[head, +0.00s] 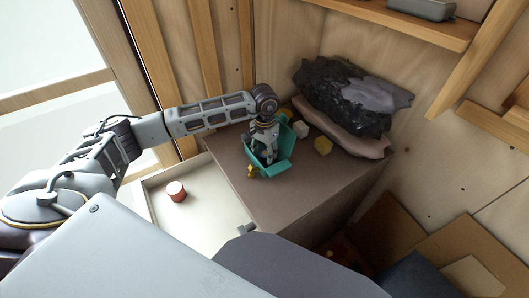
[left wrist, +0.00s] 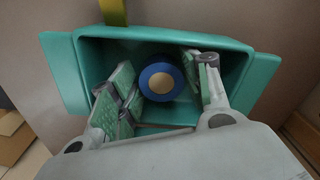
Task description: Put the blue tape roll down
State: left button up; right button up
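A blue tape roll (left wrist: 162,81) with a tan centre lies inside a teal bin (left wrist: 255,62), seen from above in the left wrist view. The fingers of my left gripper (left wrist: 160,92) are spread inside the bin, one on each side of the roll. Small gaps seem to show between the fingers and the roll. In the head view my left gripper (head: 265,145) points down into the teal bin (head: 283,166) on top of a brown chest. There the roll is hidden by the gripper and the bin walls. My right gripper is not in view.
A red-and-white cylinder (head: 176,191) stands in a pale open tray (head: 200,230) to the left. A wooden shelf is above right.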

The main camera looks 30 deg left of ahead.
aim_at(265, 153)
pick_arm(q)
jog(key=shift+r, duration=0.1)
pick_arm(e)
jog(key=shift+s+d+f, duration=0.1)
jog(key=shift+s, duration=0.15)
pick_arm(q)
jog(key=shift+r, duration=0.35)
notch_tip(265, 153, up, 11)
jog(key=shift+r+p, duration=0.2)
jog(key=shift+p, duration=0.1)
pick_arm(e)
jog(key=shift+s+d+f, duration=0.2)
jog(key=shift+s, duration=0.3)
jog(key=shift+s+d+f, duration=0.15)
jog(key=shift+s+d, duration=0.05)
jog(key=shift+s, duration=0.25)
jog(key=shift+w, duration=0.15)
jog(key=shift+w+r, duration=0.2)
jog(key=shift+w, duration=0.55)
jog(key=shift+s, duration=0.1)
